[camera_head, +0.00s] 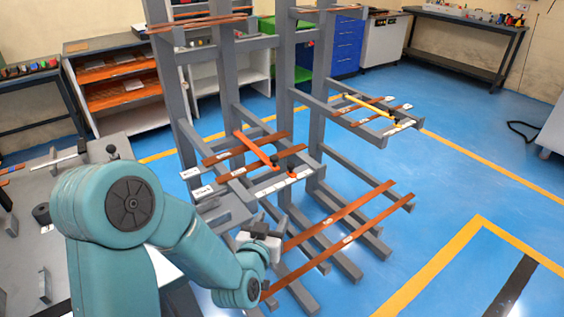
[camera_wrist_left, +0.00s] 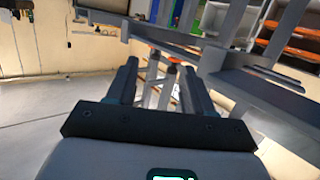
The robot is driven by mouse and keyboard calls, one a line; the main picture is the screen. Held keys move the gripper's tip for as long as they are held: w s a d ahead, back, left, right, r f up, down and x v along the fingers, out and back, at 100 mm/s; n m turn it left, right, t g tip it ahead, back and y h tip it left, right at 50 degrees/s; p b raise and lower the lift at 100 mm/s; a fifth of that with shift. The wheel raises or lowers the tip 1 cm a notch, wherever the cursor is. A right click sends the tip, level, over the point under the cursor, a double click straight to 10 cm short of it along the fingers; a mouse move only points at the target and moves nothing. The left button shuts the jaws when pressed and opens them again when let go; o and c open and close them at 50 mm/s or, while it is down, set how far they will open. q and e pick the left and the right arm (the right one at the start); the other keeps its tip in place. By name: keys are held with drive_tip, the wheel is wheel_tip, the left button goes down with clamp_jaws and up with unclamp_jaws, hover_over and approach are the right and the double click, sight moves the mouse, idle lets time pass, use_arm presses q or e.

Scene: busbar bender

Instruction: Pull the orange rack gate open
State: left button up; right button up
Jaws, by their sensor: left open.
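The orange rack gate (camera_head: 256,149) is a slim orange bar with a dark knob at its near end. It lies across the copper bars on the middle level of the grey rack (camera_head: 188,120). My left gripper (camera_head: 262,232) is below and nearer than the gate, apart from it, beside the rack's lower arms. In the left wrist view its two dark fingers (camera_wrist_left: 158,72) are spread with nothing held between them. A small orange patch shows beyond the fingertips there; I cannot tell if it is the gate. My right gripper is not in view.
A yellow gate bar (camera_head: 368,106) lies on the rack's right-hand arms. Copper bars (camera_head: 330,222) rest on the lower arms near my left gripper. A grey worktable (camera_head: 30,255) stands at the left. Blue floor (camera_head: 450,215) is open on the right.

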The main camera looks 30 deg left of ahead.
use_arm(q)
wheel_tip(320, 180, up, 4)
drive_tip(key=a+t+y+b, duration=0.1)
drive_tip(key=a+t+y, duration=0.1)
drive_tip(key=a, duration=0.1)
drive_tip(key=p, duration=0.2)
approach(273, 160)
drive_tip(key=shift+n+y, duration=0.3)
drive_tip(key=x, duration=0.8)
drive_tip(key=shift+w, duration=0.45)
